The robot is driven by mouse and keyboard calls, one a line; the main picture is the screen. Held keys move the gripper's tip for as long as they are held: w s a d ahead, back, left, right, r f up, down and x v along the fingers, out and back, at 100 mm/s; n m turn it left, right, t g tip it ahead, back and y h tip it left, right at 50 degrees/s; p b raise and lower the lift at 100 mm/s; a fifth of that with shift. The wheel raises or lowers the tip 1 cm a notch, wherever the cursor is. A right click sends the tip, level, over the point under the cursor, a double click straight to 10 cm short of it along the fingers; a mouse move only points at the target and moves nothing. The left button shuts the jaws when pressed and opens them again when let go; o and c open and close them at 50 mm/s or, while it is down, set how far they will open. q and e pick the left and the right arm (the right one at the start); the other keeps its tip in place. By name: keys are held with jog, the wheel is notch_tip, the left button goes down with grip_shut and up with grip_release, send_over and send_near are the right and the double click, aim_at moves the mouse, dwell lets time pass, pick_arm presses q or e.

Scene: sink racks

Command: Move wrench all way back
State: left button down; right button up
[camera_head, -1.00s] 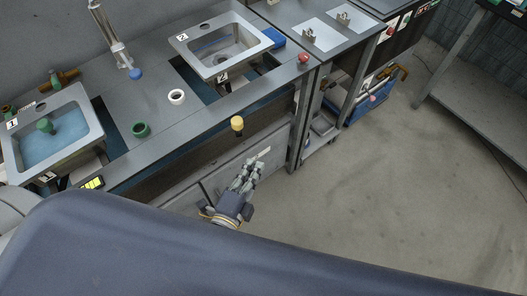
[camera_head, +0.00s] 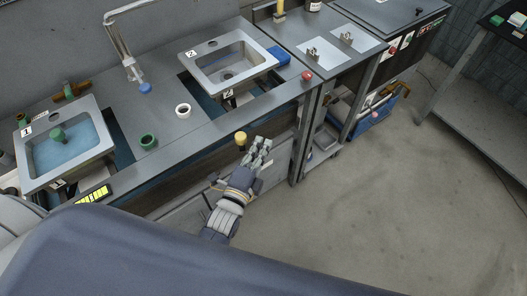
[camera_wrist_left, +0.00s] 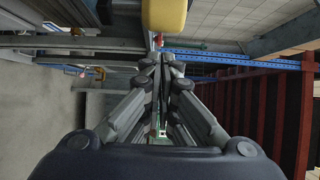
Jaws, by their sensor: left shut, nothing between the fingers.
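I cannot clearly make out a wrench in either view. My left gripper (camera_head: 259,147) is shut and empty, in front of the sink counter's front side in the head view. A yellow knob (camera_head: 240,136) shows just left of its fingertips in that view, and I cannot tell whether they touch. In the left wrist view the closed fingers (camera_wrist_left: 161,62) point forward, with a yellow block-like part (camera_wrist_left: 164,15) beyond the tips at the top edge. My right gripper is out of view.
The counter holds sink 1 (camera_head: 27,132) with blue water and sink 2 (camera_head: 195,53). A green ring (camera_head: 148,142), a white ring (camera_head: 183,110) and a red knob (camera_head: 306,76) are on it. A blue bin (camera_head: 377,112) stands lower right. Open floor (camera_head: 390,200) lies at right.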

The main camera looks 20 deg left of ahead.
aim_at(242, 143)
pick_arm(q)
jog(key=shift+s+a+r, duration=0.1)
jog(key=shift+s+a, duration=0.1)
jog(key=shift+a, duration=0.35)
jog(key=shift+s+a, duration=0.15)
jog(key=shift+a, duration=0.35)
jog(key=s+a, duration=0.1)
jog(key=s+a+p, duration=0.1)
jog(key=a, duration=0.1)
jog(key=shift+a, duration=0.35)
